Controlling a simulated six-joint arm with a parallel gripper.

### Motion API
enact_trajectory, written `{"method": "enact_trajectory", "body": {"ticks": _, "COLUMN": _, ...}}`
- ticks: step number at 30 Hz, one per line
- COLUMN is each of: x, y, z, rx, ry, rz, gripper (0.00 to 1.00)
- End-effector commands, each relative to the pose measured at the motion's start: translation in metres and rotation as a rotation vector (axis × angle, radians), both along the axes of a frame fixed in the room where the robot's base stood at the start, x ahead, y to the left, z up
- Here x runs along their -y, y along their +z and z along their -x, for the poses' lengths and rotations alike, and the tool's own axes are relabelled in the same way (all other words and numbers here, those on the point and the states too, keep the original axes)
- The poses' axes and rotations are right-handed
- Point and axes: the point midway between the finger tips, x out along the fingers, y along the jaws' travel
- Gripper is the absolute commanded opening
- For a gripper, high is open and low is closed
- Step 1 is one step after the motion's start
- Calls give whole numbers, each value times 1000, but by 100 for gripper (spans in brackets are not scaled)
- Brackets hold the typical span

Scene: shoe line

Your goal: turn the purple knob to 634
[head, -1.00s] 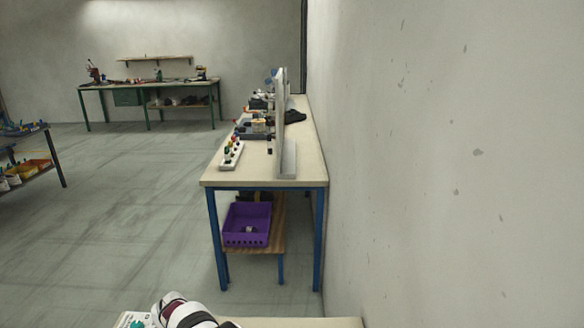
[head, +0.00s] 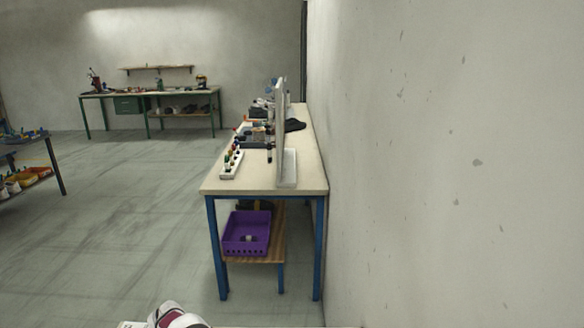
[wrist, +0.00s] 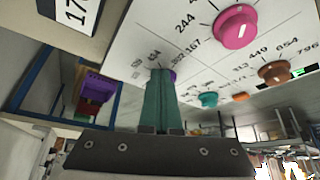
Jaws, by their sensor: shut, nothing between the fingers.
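In the wrist view, the purple knob (wrist: 173,76) shows as a small sliver on a pale panel (wrist: 150,30), mostly hidden behind my fingers. My gripper (wrist: 161,73) is shut and empty, its teal fingers together, with the tips in front of or against the knob; I cannot tell whether they touch it. Small numbers are printed around the knob, but they are partly covered and too small to read surely. The knob's pointer is hidden. My gripper is not visible in the head view.
A pink knob (wrist: 235,27), a teal knob (wrist: 207,100), a brown knob (wrist: 274,72) and an orange knob (wrist: 240,97) share the panel. In the head view, a workbench (head: 215,184) stands along the wall, with a purple crate (head: 246,243) on its lower shelf. Open floor lies left.

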Motion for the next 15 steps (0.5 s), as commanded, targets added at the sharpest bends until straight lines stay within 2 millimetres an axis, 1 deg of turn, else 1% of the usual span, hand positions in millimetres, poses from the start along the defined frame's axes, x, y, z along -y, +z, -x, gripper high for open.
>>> {"method": "enact_trajectory", "body": {"ticks": 15, "x": -12, "y": 0, "z": 7, "rx": 0, "ry": 1, "rz": 0, "gripper": 0}}
